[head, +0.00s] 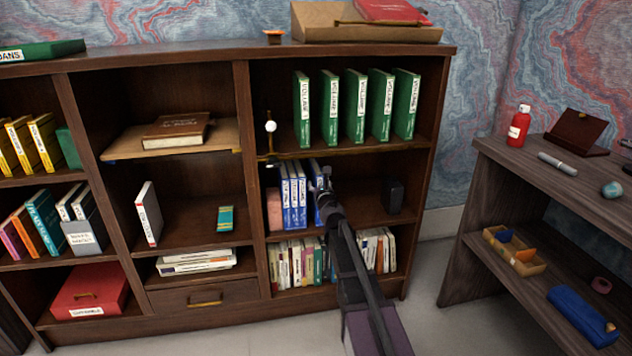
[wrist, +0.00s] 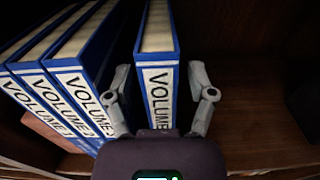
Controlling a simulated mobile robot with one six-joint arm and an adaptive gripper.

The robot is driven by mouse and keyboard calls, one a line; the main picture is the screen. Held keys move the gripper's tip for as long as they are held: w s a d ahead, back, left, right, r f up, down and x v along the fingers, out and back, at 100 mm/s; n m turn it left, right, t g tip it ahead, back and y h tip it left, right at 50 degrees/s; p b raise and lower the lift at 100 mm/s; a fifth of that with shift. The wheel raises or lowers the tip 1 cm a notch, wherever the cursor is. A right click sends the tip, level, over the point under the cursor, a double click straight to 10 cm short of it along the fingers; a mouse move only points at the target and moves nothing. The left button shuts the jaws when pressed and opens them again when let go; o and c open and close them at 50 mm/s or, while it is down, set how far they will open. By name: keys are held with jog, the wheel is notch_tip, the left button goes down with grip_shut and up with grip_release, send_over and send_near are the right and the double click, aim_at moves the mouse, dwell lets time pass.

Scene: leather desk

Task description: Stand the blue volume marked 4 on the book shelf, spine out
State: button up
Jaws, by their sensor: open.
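A blue volume (wrist: 157,60) with a white spine label reading "VOLUME" stands upright on the shelf board, spine toward me. Its number is hidden behind my gripper's body or too unclear to read. My gripper (wrist: 160,95) is open, with one finger on each side of this volume. I cannot tell whether the fingers touch it. In the head view the volume (head: 317,190) shows beside my gripper (head: 325,186). Three more blue volumes (wrist: 62,75) stand side by side to its left, with a gap between. They also show in the head view (head: 292,197).
The book shelf (head: 243,130) has green volumes (head: 355,105) above and a row of mixed books (head: 298,262) below. A pinkish block (head: 273,209) stands left of the blue volumes. A dark box (head: 393,197) stands at the right, with bare board between.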

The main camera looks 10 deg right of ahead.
jog(key=s, duration=0.9)
jog(key=shift+s+a, duration=0.15)
jog(key=shift+s, duration=0.15)
dwell(0.4)
jog(key=s+d+f+m+g+h, duration=0.25)
jog(key=s+f+m+g, duration=0.3)
jog(key=m, duration=0.65)
jog(key=s+d+f+m+g+h, duration=0.2)
jog(key=s+f+m+g+h, duration=0.3)
jog(key=m, duration=0.7)
jog(key=s+a+f+m+g+y, duration=0.3)
jog(key=s+a+f+m+y, duration=0.1)
jog(key=s, duration=0.4)
jog(key=s+a+f+m+g+y, duration=0.4)
jog(key=s+a+m, duration=0.3)
jog(key=s+a, duration=0.1)
jog(key=shift+s+m, duration=0.3)
jog(key=shift+s, duration=0.5)
jog(key=shift+g, duration=0.25)
